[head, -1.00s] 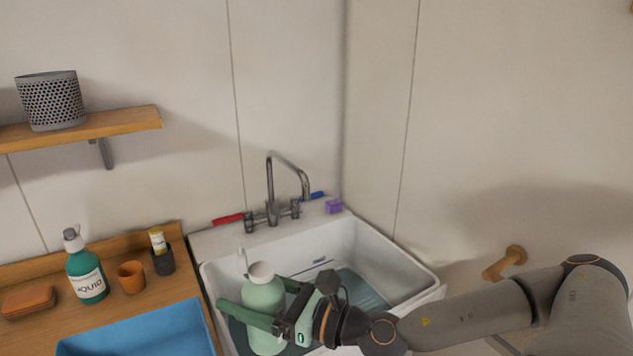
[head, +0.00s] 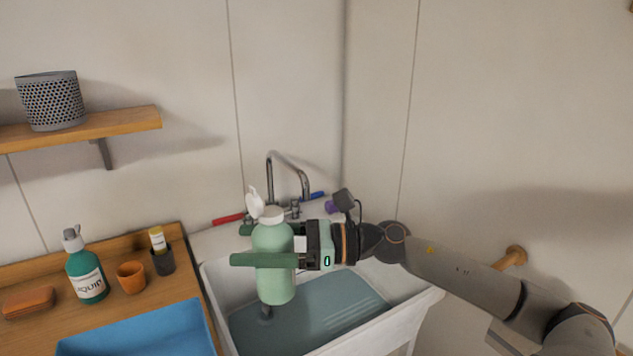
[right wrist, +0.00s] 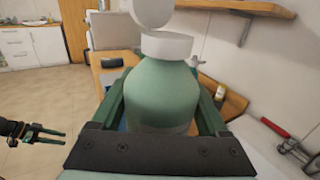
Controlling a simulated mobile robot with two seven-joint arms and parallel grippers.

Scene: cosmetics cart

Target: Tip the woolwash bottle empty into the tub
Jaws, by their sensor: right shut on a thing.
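The woolwash bottle (head: 276,284), pale green with a white neck and a flipped-up white cap, is upright in the head view. My right gripper (head: 243,246) is shut around its upper body and holds it above the white sink tub (head: 405,308). In the right wrist view the bottle's shoulder (right wrist: 162,92) and white neck fill the middle between the green fingers. The bottle hides part of the tub's back left. My left gripper (right wrist: 48,135) shows small at the left of the right wrist view, its fingers apart and empty; it is out of the head view.
A chrome tap (head: 270,180) stands behind the bottle. A blue tray (head: 140,335) lies on the wooden counter left of the tub. A teal pump bottle (head: 86,275), orange cup (head: 131,277), dark holder (head: 163,261) and soap bar (head: 28,302) stand behind it. A wall is at right.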

